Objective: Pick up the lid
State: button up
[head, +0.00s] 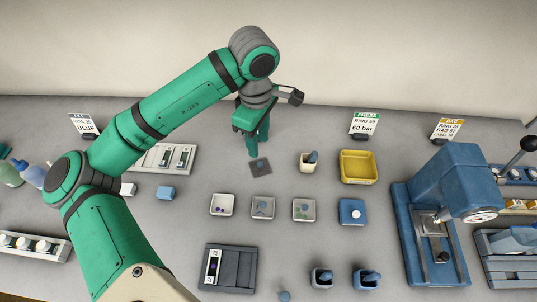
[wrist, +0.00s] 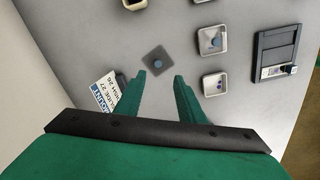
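A dark grey square plate with a small round knob in its middle, which looks like the lid (head: 260,167), lies flat on the grey table. In the wrist view the lid (wrist: 154,66) shows just beyond my fingertips, roughly centred between them. My gripper (head: 257,150) is above the table at the lid's far side in the head view. Its two green fingers are apart with nothing between them in the wrist view (wrist: 159,77). The height of the fingertips above the lid is hard to tell.
Small square trays (head: 222,205) stand in a row nearer the front. A cream mortar (head: 307,162) and a yellow tray (head: 358,166) stand to the right. A slide rack (head: 165,158) lies left. A blue press (head: 435,225) stands far right. A sign (wrist: 105,92) stands beside my fingers.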

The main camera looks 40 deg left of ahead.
send_over(260, 164)
jog(key=f, duration=0.4)
jog(key=shift+d+f, duration=0.2)
jog(key=shift+f, duration=0.1)
jog(key=shift+s+a+f, duration=0.2)
jog(key=shift+s+f, duration=0.05)
jog(key=shift+f, duration=0.2)
jog(key=shift+w+f, duration=0.15)
jog(key=shift+f, duration=1.05)
jog(key=shift+w+f, duration=0.15)
jog(key=shift+f, duration=1.05)
grip_shut()
